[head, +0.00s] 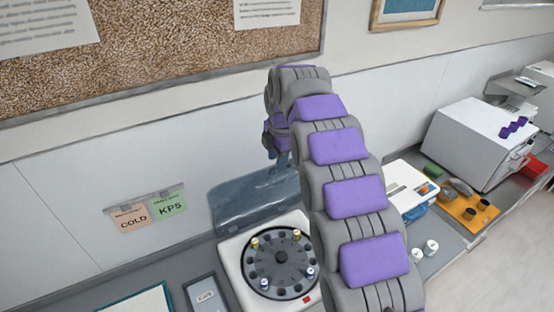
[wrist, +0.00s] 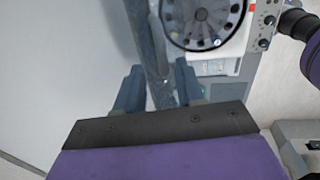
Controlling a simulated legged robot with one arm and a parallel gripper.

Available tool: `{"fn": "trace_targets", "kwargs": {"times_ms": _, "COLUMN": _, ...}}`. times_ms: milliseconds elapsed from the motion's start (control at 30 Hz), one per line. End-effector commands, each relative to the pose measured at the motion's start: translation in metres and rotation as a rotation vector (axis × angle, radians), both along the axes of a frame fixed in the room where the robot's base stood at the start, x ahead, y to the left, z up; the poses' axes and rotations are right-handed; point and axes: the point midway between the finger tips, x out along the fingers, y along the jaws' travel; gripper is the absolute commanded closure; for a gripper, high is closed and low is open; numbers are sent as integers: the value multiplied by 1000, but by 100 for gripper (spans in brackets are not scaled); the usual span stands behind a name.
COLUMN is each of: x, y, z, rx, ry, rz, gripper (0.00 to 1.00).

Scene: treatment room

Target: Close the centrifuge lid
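The centrifuge (head: 236,262) is a white box with a round dark rotor (head: 281,258) holding a few coloured tubes. Its translucent blue-grey lid (head: 250,198) stands raised at the back, against the wall side. In the wrist view the rotor (wrist: 200,14) shows at the top, and the lid's edge (wrist: 160,60) runs down between my fingers. My gripper (wrist: 160,68) is open, one finger on each side of this edge, with gaps visible. In the head view my gripper (head: 278,157) is at the lid's upper edge, partly hidden by my arm, which also covers the centrifuge's right side.
A grey device (head: 205,294) and a teal-edged board (head: 140,300) lie left of the centrifuge. To the right are white jars (head: 431,247), an orange tray (head: 466,208) and a large white machine (head: 478,142). The wall (head: 60,200) is close behind the lid.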

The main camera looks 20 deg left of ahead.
Motion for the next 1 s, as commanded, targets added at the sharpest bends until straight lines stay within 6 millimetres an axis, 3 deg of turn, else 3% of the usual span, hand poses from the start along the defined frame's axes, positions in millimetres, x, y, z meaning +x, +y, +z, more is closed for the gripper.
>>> {"fn": "trace_targets", "kwargs": {"times_ms": 200, "x": 2, "y": -1, "z": -12, "rx": 3, "ry": -2, "rz": -1, "gripper": 62}}
{"fn": "trace_targets", "kwargs": {"times_ms": 500, "x": 2, "y": 0, "z": -14, "rx": 3, "ry": -2, "rz": -1, "gripper": 62}}
{"fn": "trace_targets", "kwargs": {"times_ms": 900, "x": 2, "y": 1, "z": -14, "rx": 1, "ry": -2, "rz": -1, "gripper": 100}}
{"fn": "trace_targets", "kwargs": {"times_ms": 1000, "x": 2, "y": 1, "z": -14, "rx": 2, "ry": -1, "rz": -1, "gripper": 100}}
